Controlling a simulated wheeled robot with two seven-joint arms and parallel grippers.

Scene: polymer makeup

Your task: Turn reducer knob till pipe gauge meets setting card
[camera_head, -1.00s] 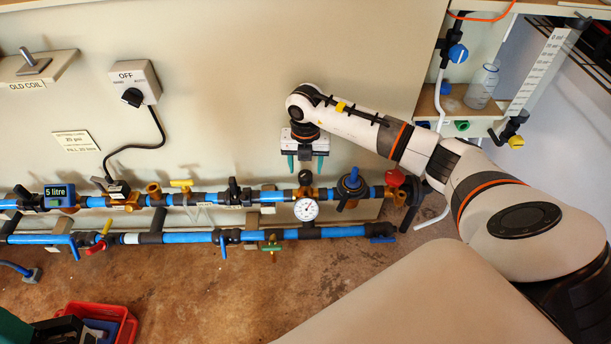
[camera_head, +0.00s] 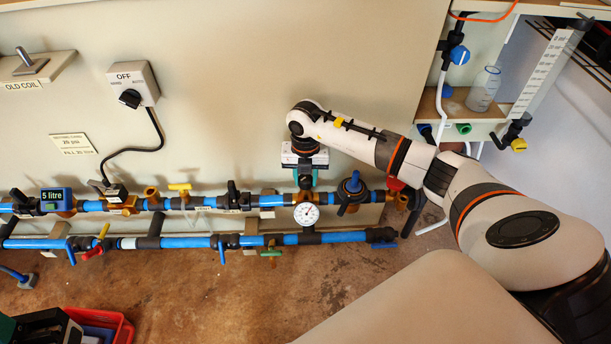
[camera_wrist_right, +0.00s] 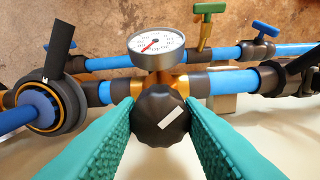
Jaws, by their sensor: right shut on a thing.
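My right gripper (camera_head: 305,172) is shut on the dark reducer knob (camera_wrist_right: 160,118). In the right wrist view its teal fingers (camera_wrist_right: 163,125) press the knob from both sides, and a white mark shows on the knob's face. The round white pipe gauge (camera_wrist_right: 156,42) is just beyond the knob; its red needle points to the lower left there. The gauge (camera_head: 306,214) also shows in the head view, below the gripper. The setting card (camera_head: 73,144) is on the panel at the left; its small print is hard to read. A black shape at the bottom left may be my left gripper, largely cut off.
Two blue pipe runs (camera_head: 185,242) with several valves cross below the panel. A blue-capped fitting (camera_head: 352,190) stands close right of the knob. A switch box (camera_head: 133,84) with a cable is at upper left, a red crate (camera_head: 125,329) at bottom left.

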